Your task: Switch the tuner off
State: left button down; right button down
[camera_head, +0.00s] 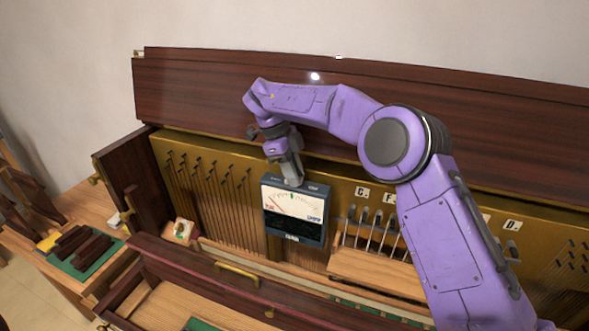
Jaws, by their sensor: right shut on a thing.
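The tuner (294,208) is a dark box with a white dial face and a red needle. It stands upright inside the piano, in front of the gold plate. My right gripper (291,180) comes down from above onto the top edge of the tuner. Its fingers are shut on the tuner at that edge, and the exact contact is partly hidden by the gripper itself. A small bluish marking shows at the lower right of the dial, but I cannot tell the switch's position. My left gripper is not in view.
The opened piano (205,180) has a raised dark lid behind my arm. A wooden block with metal pins (375,268) stands right of the tuner, below letter cards. A side table at left holds dark key pieces on a green mat (103,262).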

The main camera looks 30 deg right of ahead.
jog(key=c, duration=1)
grip_release()
jog(key=shift+o, duration=0.2)
jog(key=v, duration=0.7)
jog(key=shift+r, duration=0.2)
jog(key=shift+a, duration=0.1)
